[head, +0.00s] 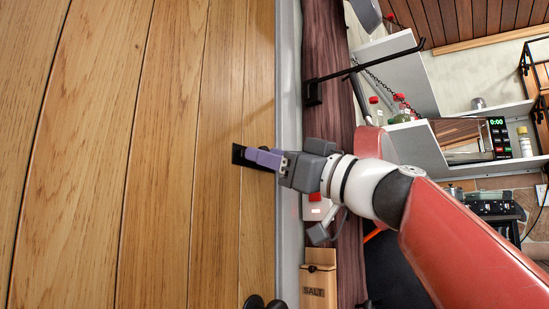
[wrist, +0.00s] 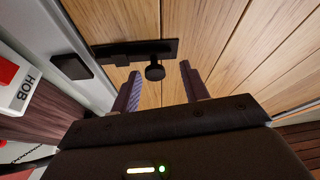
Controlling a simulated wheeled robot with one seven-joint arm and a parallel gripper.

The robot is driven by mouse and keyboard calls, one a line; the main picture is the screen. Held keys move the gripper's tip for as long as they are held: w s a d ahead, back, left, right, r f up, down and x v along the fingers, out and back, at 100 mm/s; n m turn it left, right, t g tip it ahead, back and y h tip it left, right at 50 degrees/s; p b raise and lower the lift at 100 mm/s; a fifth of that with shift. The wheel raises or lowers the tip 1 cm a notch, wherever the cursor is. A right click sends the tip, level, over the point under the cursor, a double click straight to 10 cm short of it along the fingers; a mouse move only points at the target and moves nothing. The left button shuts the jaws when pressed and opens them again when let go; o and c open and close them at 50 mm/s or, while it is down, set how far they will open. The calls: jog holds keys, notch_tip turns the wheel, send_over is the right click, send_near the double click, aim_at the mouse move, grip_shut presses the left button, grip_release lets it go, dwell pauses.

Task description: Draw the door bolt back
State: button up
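The wooden door (head: 160,150) fills the left of the head view and also shows in the wrist view (wrist: 235,40). The black door bolt (wrist: 115,53) is a flat plate with a bar and a round knob (wrist: 155,72). Its dark end also shows in the head view (head: 238,154), mostly hidden by my gripper. A black block (wrist: 70,66) sits on the pale frame to the left of the bolt. My gripper (wrist: 160,70), with purple fingers, is open; the knob appears between the fingertips. I cannot tell whether either finger touches it.
A black bracket (head: 313,92) with a long arm sticks out from the dark wood beside the frame (head: 288,80). A salt box (head: 318,284) stands below my gripper. Dark round objects (head: 262,303) are at the bottom edge. A red and white HOB box (wrist: 18,85) is left in the wrist view.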

jog(key=shift+d, duration=0.1)
jog(key=b+v, duration=0.3)
jog(key=v, duration=0.4)
jog(key=shift+s+d, duration=0.25)
jog(key=shift+f, duration=0.15)
